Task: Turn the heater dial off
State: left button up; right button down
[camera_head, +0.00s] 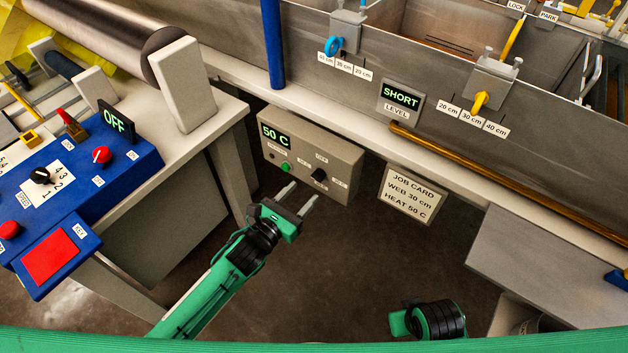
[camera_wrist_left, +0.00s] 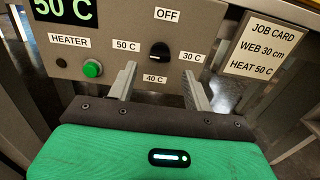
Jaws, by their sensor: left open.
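The heater dial is a small black knob (camera_head: 319,174) on the front of a grey heater box (camera_head: 341,160) under the bath's edge. In the left wrist view the dial (camera_wrist_left: 159,53) has labels OFF above, 50 C left, 30 C right and 40 C below. A green button (camera_wrist_left: 92,68) labelled HEATER is to its left, and the display (camera_head: 276,136) reads 50 C. My left gripper (camera_head: 299,198) is open and empty, with its fingers pointing at the box, in front of and below the dial. In the wrist view its fingers (camera_wrist_left: 160,85) stand either side of the dial, apart from it.
A job card (camera_head: 411,193) hangs right of the box, reading WEB 30 cm, HEAT 50 C. A blue control panel (camera_head: 83,179) showing OFF stands at left. A grey shelf (camera_head: 545,262) is at right. My right arm shows at bottom, its gripper unseen.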

aim_at(318, 176)
pick_arm(q)
jog(key=x, duration=0.6)
jog(key=shift+c, duration=0.2)
jog(key=c, duration=0.9)
